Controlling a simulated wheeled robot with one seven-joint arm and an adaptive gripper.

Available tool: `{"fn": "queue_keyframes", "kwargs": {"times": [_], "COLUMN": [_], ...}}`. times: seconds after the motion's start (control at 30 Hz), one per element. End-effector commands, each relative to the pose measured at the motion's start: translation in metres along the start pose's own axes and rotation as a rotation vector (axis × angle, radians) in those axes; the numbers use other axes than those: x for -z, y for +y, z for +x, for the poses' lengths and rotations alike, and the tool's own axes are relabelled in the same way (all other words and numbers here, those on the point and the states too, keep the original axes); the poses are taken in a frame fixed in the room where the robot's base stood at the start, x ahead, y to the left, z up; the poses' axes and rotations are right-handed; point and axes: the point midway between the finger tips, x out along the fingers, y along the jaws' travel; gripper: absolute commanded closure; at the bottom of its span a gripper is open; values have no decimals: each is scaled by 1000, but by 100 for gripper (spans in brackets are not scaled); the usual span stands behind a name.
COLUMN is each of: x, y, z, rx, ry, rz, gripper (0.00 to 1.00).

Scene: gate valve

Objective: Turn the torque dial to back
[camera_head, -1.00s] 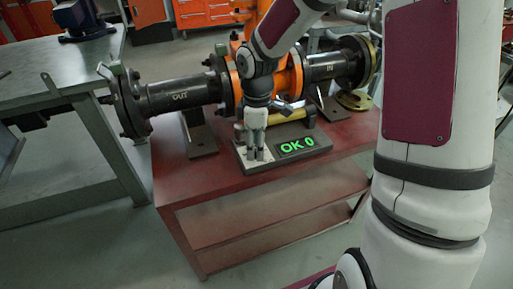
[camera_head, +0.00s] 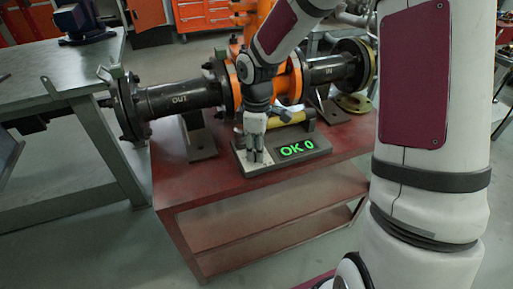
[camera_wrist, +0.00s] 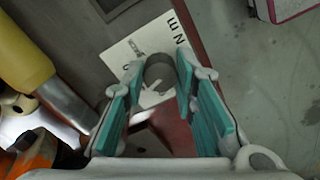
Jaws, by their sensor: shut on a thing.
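The torque dial (camera_wrist: 160,72) is a dark grey round knob on a white plate with black letters, seen in the wrist view. In the head view my gripper (camera_head: 254,156) points down at the white plate (camera_head: 240,166) on the left of a grey base, and its fingers hide the dial. In the wrist view the teal-padded fingers of my gripper (camera_wrist: 160,78) stand on both sides of the dial and are shut on it. The plate's markings are partly covered, so I cannot tell the dial's setting.
A yellow-handled tool (camera_wrist: 22,55) lies behind the plate, close to my gripper. The pipe (camera_head: 180,97) with an orange valve body runs behind, on a red table (camera_head: 200,185). A grey workbench (camera_head: 60,75) stands at left. The table's front edge is clear.

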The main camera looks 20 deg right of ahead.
Motion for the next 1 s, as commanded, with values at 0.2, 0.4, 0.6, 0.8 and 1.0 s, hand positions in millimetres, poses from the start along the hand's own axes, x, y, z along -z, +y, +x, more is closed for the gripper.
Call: {"fn": "queue_keyframes", "kwargs": {"times": [0.2, 0.4, 0.6, 0.8, 1.0], "x": [0, 0, 0, 1, 1], "y": [-1, -1, -1, -2, -2], "z": [-1, -1, -1, -1, -1], "rx": [0, 0, 0, 0, 0], "ry": [1, 6, 10, 14, 18], "rz": [132, 312, 504, 695, 883], "gripper": [100, 100, 100, 100, 100]}}
